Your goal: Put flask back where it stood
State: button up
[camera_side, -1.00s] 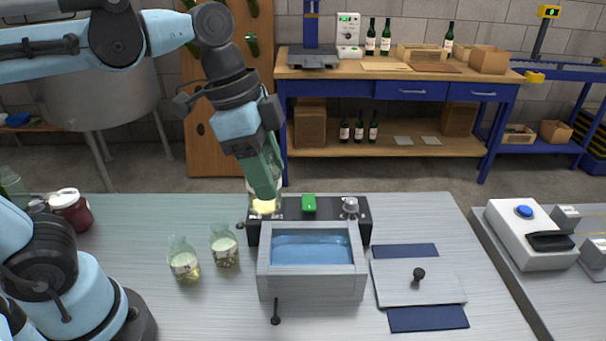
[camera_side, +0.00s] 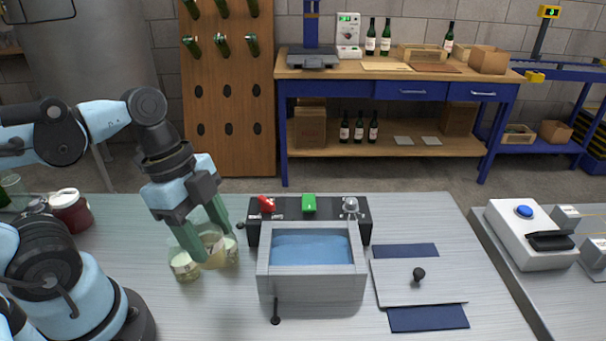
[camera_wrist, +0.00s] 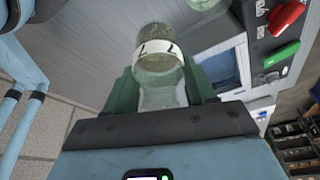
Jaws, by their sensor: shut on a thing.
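My gripper (camera_side: 205,252) is low over the table at the left of the water bath. Its green fingers are shut on a clear flask (camera_side: 213,243) with pale yellowish content. In the wrist view my gripper (camera_wrist: 160,92) has the held flask (camera_wrist: 158,65) between its fingers, with a white band bearing dark marks.
The water bath (camera_side: 312,283) stands close on the right, with a panel (camera_side: 285,216) of red, green and grey controls behind it. A grey lid (camera_side: 419,283) lies right of the bath. A red jar (camera_side: 71,211) stands at the left. The table in front of the flasks is clear.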

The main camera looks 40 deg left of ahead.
aim_at(212, 245)
jog(key=shift+f, duration=3.85)
jog(key=shift+f, duration=0.7)
jog(key=o, duration=1.6)
jog(key=shift+o, duration=0.2)
jog(key=shift+r, duration=3)
jog(key=shift+w, duration=0.1)
jog(key=w+a+r+n+t+y, duration=0.3)
jog(key=w+n, duration=0.6)
jog(key=n, duration=0.4)
jog(key=shift+w+a+r+n+t, duration=0.15)
jog(key=shift+a+r+n+t, duration=0.4)
jog(key=shift+a+t, duration=0.75)
